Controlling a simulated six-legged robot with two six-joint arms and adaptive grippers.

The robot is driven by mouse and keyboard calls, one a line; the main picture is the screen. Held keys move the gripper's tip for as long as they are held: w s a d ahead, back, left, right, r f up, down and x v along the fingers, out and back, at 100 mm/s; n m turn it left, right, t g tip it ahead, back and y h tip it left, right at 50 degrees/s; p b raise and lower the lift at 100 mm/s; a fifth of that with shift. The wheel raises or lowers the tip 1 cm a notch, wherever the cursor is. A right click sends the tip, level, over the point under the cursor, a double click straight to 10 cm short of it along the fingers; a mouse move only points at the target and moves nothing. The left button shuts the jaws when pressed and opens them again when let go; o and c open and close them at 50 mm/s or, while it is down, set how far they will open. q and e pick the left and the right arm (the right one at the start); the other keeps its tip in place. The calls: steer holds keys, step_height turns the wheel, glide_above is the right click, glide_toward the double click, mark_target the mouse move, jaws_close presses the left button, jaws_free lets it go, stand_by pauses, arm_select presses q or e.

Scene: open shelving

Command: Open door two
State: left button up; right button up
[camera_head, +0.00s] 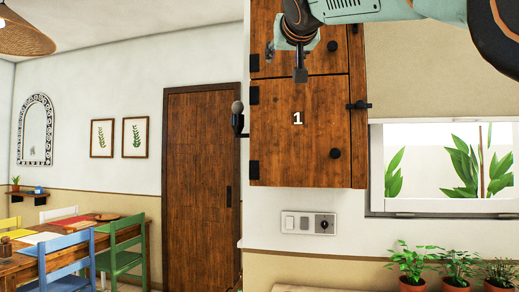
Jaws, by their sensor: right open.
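A wooden wall cabinet shows in the head view. Its lower door (290,145), marked with a white "1", is shut and has a round black knob (335,153) at its right. Above it is another wooden door (263,42), cut off by the top edge, with a black knob (332,46). No number "2" shows; the arm covers part of this upper door. My right gripper (300,74) is open, pointing down in front of the upper door, left of its knob. I cannot tell whether it touches the wood. My left gripper is out of view.
A black latch (359,105) sticks out at the cabinet's right side. A switch panel (308,223) is on the wall below. A window (445,170) and potted plants (458,266) are at right. A table with chairs (120,250) stands at left.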

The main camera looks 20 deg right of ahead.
steer(key=w+a+f+n+g+y, duration=0.1)
steer(key=w+f, duration=0.3)
steer(key=f, duration=0.7)
steer(key=w+a+f+n+y, duration=0.2)
steer(key=w+f, duration=0.2)
steer(key=f, duration=0.7)
steer(key=shift+w+g, duration=0.4)
steer(key=shift+s+a, duration=0.1)
